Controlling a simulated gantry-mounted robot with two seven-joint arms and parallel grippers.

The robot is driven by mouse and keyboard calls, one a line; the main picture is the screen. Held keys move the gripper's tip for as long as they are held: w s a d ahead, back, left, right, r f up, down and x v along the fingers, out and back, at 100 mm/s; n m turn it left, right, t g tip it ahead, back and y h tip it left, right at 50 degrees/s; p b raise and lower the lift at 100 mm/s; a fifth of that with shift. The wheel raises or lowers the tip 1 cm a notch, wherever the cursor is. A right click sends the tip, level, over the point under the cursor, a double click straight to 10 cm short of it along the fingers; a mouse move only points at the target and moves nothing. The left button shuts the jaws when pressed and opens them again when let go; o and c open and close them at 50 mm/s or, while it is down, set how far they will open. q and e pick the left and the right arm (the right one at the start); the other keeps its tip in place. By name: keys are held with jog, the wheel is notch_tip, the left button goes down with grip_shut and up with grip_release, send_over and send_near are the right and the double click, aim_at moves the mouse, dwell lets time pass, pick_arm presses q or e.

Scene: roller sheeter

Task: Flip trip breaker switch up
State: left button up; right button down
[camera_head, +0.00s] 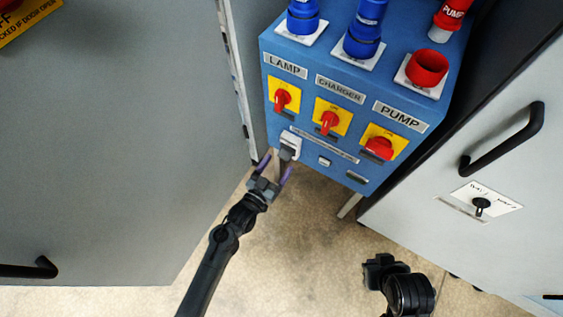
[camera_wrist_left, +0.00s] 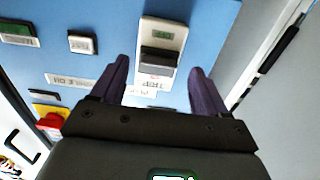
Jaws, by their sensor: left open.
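The trip breaker (camera_head: 291,141) is a small white housing with a dark switch at the lower left of the blue panel (camera_head: 310,100). In the left wrist view the breaker (camera_wrist_left: 177,35) appears upside down, with a green window and a dark grey toggle (camera_wrist_left: 159,58). I cannot tell surely whether the toggle is up or down. My left gripper (camera_head: 277,164) is open, its purple fingers on either side of the breaker's toggle in both views, with gaps visible in the wrist view. My right gripper (camera_head: 380,269) is dark at the lower right, its jaws unclear.
Red rotary knobs on yellow plates, labelled LAMP (camera_head: 282,99), CHARGER (camera_head: 329,121) and PUMP (camera_head: 380,147), sit above the breaker. Blue and red plugs stand at the panel's top. Grey cabinets flank the panel; the right one has a black handle (camera_head: 505,140). Floor below is clear.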

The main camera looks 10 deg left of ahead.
aim_at(285, 155)
pick_arm(q)
jog(key=shift+b+x, duration=0.55)
jog(key=shift+x, duration=0.95)
jog(key=shift+s, duration=0.1)
jog(key=shift+c, duration=0.3)
jog(key=c, duration=1)
